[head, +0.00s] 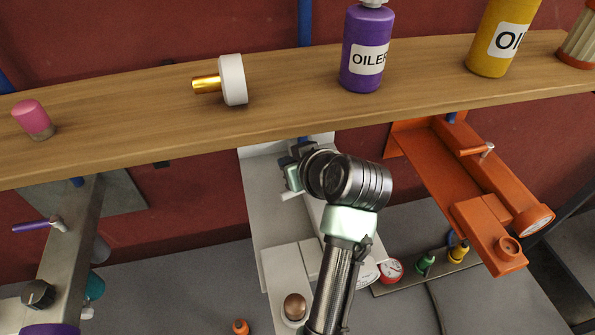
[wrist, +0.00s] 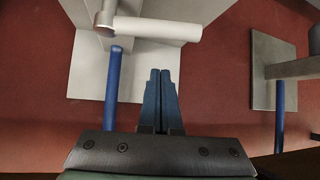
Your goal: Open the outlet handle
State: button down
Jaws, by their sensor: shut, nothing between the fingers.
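A white bar-shaped handle (wrist: 160,30) shows at the top of the wrist view. It joins a grey pivot (wrist: 106,18) at its left end and stands in front of a white panel. No label marks it as the outlet handle. My gripper (wrist: 160,74) is shut and empty, its dark blue fingers below the handle in the picture, with a gap seen between them. In the head view my arm reaches to the white unit (head: 268,215) under the shelf.
A wooden shelf (head: 280,115) runs above my arm, carrying a purple oiler bottle (head: 367,50) and other items. An orange unit (head: 460,180) stands right, a steel unit with a purple lever (head: 35,226) left. A blue rod (wrist: 113,85) is left of my fingers.

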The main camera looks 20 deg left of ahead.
jog(key=shift+s+d+f+p, duration=0.25)
jog(key=shift+s+d, duration=0.15)
jog(key=shift+d, duration=0.1)
jog(key=shift+s+d+f+p, duration=0.2)
jog(key=shift+s+d, duration=0.15)
jog(key=shift+d, duration=0.1)
jog(key=shift+s+d+f, duration=0.3)
jog(key=shift+f, duration=0.2)
